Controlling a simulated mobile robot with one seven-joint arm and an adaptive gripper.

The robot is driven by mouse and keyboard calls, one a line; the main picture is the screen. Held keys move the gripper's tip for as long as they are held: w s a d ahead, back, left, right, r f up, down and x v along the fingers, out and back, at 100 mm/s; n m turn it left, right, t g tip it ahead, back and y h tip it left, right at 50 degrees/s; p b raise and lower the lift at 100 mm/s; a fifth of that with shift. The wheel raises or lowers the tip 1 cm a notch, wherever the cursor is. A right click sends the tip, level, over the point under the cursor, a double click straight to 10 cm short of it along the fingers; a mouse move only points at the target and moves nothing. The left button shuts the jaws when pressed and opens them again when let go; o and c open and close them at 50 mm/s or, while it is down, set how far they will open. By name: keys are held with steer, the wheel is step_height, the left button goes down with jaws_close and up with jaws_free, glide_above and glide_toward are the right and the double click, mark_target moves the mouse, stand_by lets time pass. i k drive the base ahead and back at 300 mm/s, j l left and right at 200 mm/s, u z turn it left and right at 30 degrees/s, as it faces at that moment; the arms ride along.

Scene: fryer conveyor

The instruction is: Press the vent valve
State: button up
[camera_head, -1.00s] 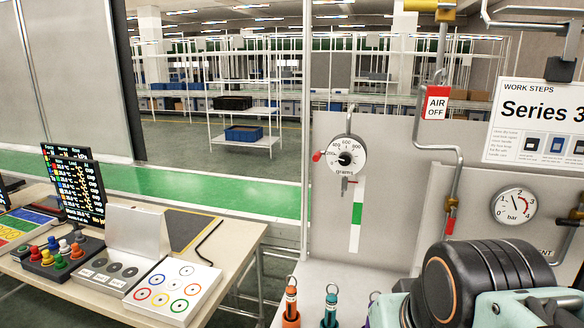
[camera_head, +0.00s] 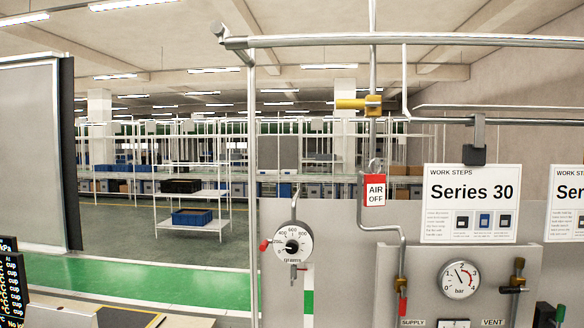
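The VENT label (camera_head: 492,322) shows at the bottom right of the grey panel, cut by the lower picture edge. A valve with a brass body and dark handle (camera_head: 516,284) sits on a vertical pipe just right of the gauge, above and right of that label. A red-handled valve (camera_head: 403,304) sits on the pipe above the SUPPLY label (camera_head: 412,323). The round pressure gauge (camera_head: 460,280), marked bar, is between the two valves. My gripper is not in view.
A grams dial (camera_head: 292,245) is on the left of the panel. A Series 30 sign (camera_head: 472,204) hangs above the gauge. A metal rail (camera_head: 400,41) crosses the top. Shelving stands behind.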

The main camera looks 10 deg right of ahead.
mark_target(502, 290)
steer(key=z, duration=1.5)
